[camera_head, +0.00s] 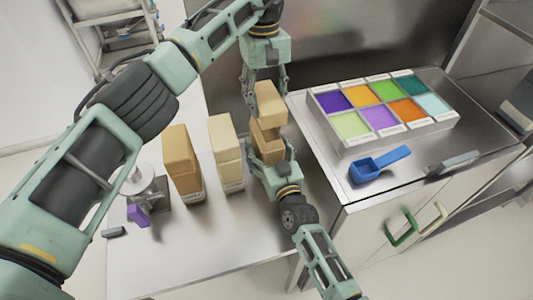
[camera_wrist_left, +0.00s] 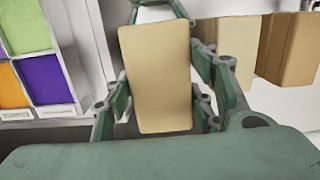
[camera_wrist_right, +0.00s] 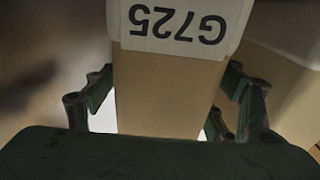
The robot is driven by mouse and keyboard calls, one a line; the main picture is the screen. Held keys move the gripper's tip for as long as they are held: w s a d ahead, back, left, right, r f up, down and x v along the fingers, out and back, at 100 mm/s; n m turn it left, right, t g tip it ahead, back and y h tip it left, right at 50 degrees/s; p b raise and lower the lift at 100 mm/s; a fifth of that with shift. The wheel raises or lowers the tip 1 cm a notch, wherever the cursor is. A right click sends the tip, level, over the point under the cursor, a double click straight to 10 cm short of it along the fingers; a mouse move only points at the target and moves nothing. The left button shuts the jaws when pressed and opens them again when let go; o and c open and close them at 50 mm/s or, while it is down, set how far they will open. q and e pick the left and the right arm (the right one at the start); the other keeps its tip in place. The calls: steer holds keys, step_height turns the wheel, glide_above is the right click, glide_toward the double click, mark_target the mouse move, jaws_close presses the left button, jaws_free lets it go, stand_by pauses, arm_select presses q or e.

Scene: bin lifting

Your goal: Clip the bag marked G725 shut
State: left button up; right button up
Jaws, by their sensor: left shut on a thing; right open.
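The tan bag marked G725 (camera_head: 265,132) stands at the right end of the row of bags; its upper part looks folded or bent. Its G725 label (camera_wrist_right: 178,25) shows upside down in the right wrist view. My left gripper (camera_head: 266,84) comes from above and is shut on the bag's top, which fills the gap between its fingers in the left wrist view (camera_wrist_left: 158,80). My right gripper (camera_head: 270,166) is open low at the near side, its fingers on both sides of the bag. Whether they touch it is unclear.
Two other bags (camera_head: 183,165) (camera_head: 226,152) stand to the left. A purple clip-like piece (camera_head: 138,215) is by a metal stand, with a small dark piece (camera_head: 114,232) near it. At right are a tray of coloured compartments (camera_head: 345,143) and a blue scoop (camera_head: 378,165).

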steer(key=shift+c, duration=0.4)
steer(key=c, duration=1.7)
arm_select(q)
steer(key=shift+f, duration=2.5)
